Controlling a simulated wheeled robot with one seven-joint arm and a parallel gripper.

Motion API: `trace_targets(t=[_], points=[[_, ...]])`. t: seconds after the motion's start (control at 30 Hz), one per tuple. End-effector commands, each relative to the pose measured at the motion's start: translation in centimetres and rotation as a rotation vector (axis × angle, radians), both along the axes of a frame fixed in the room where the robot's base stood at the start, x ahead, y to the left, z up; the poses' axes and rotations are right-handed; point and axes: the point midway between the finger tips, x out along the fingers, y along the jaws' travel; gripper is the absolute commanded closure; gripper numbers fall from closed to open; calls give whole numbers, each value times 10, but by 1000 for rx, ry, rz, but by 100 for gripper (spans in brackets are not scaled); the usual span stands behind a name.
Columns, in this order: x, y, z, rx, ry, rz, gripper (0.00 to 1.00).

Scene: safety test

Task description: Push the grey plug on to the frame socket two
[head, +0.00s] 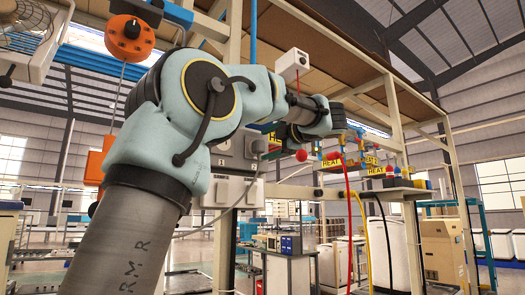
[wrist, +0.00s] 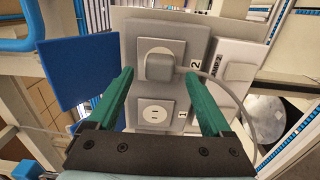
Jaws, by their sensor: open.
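The grey plug (wrist: 160,67) is at the upper socket of a grey panel (wrist: 190,33), beside the mark 2. The socket face behind it is frame socket two (wrist: 146,45), and the plug covers its middle. I cannot tell how deep the plug sits. Its grey cable (wrist: 222,84) runs right and then down. Below, socket one (wrist: 154,112) is bare, with its slots showing. My gripper (wrist: 160,73) is open, with one green finger on each side of the plug and gaps between. In the head view, my arm hides much of the panel, and my fingers are hard to make out.
A second, paler panel (wrist: 238,55) stands close on the right in the wrist view. A blue board (wrist: 77,72) is on the left. In the head view, red and yellow hoses (head: 351,215) hang beside HEAT labels, and a post (head: 223,250) stands below the panel.

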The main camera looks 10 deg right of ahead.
Motion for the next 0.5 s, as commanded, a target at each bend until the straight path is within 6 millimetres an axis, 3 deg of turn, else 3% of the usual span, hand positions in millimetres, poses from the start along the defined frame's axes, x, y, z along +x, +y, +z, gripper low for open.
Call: trace_targets(t=[0.2,0.5], points=[[-40,-20,-3,-1,-2,-4,16],[-65,-31,-1,0,0,0,16]])
